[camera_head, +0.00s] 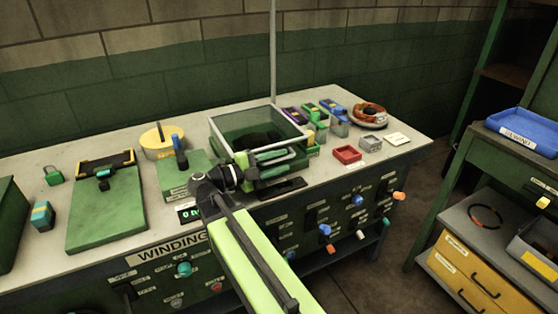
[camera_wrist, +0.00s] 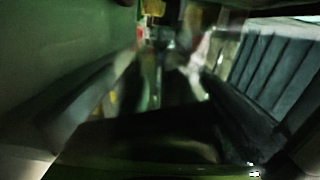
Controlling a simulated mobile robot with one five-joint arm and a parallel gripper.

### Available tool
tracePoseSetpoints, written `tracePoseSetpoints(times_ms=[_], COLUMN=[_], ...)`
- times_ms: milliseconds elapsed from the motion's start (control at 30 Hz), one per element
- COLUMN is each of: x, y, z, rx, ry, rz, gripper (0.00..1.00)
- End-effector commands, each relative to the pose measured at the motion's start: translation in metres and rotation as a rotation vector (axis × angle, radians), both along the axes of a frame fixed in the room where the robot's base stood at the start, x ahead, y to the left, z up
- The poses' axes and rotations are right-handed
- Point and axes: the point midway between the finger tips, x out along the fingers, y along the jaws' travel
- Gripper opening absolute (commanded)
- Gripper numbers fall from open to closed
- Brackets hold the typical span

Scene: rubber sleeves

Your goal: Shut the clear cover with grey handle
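The clear cover (camera_head: 228,133) stands over a dark-centred green machine at the middle of the bench. It looks like a see-through box with a pale rim; I cannot tell how far open it is. A pale grey bar at its front right (camera_head: 284,164) may be its handle, partly hidden by my gripper. My gripper (camera_head: 275,159) is at the cover's front, overlapping its lower edge in the head view. I cannot make out contact or the gap between the fingers. The wrist view is dark and blurred, with a dark ribbed surface at right (camera_wrist: 285,65).
A green board (camera_head: 105,215) and a yellow round tub (camera_head: 160,145) are on the left. A red tray (camera_head: 347,154), a small grey box (camera_head: 371,143) and an orange coil (camera_head: 368,115) are on the right. Knobs stick out of the bench front. A thin pole rises behind the cover.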

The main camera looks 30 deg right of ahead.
Motion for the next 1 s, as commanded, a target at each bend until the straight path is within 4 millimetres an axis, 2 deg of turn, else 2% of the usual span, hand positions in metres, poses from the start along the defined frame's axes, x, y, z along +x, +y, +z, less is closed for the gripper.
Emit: tracePoseSetpoints(times_ms=[333,467,567,800,1000], x=[0.001,0.002,0.005,0.01,0.013], y=[0.0,0.013,0.037,0.106,0.151], z=[0.001,0.002,0.002,0.001,0.001], rx=[-0.003,-0.003,-0.003,-0.003,-0.002], ry=[-0.001,-0.001,-0.001,-0.001,-0.001], rz=[0.0,0.001,0.003,0.003,0.001], gripper=[0.34,0.34,0.34,0.34,0.34])
